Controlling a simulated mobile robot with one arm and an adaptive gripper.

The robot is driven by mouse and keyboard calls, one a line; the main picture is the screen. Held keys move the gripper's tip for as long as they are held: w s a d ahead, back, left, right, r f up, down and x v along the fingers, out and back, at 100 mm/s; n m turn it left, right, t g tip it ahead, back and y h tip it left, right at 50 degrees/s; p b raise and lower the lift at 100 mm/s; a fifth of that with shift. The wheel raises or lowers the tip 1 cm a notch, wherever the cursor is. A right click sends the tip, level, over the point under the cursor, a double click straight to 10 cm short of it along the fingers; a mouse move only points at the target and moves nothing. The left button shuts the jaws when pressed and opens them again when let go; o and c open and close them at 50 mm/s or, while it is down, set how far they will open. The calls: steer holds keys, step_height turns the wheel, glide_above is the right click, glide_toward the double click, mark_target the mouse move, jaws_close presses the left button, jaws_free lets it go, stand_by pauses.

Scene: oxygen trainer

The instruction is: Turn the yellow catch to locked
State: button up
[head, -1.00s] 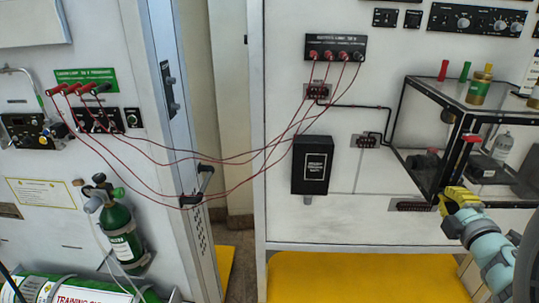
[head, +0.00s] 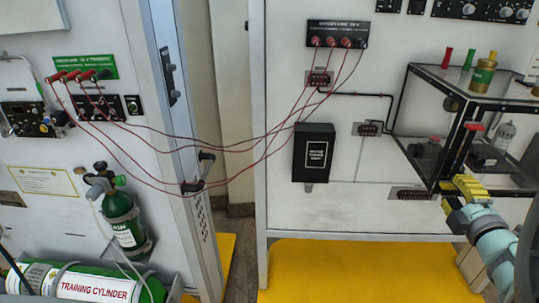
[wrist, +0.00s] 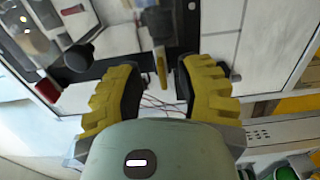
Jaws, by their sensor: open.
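A narrow yellow piece (wrist: 161,66), which looks like the catch, shows in the wrist view below a dark grey part. It lies in the gap between my fingertips, with space on both sides. My gripper (wrist: 160,78) is open with its ribbed yellow fingers apart. In the head view my gripper (head: 468,188) is at the lower front edge of the clear, black-framed case (head: 437,110). The catch cannot be made out there, and my fingers may hide it. Whether it reads locked or unlocked cannot be told.
A black box (head: 313,153) hangs on the panel to the left. Red cables (head: 240,150) sag across the gap between the cabinets. A yellow floor (head: 340,270) lies below.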

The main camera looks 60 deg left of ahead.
steer(key=v, duration=1)
steer(key=shift+s, duration=0.1)
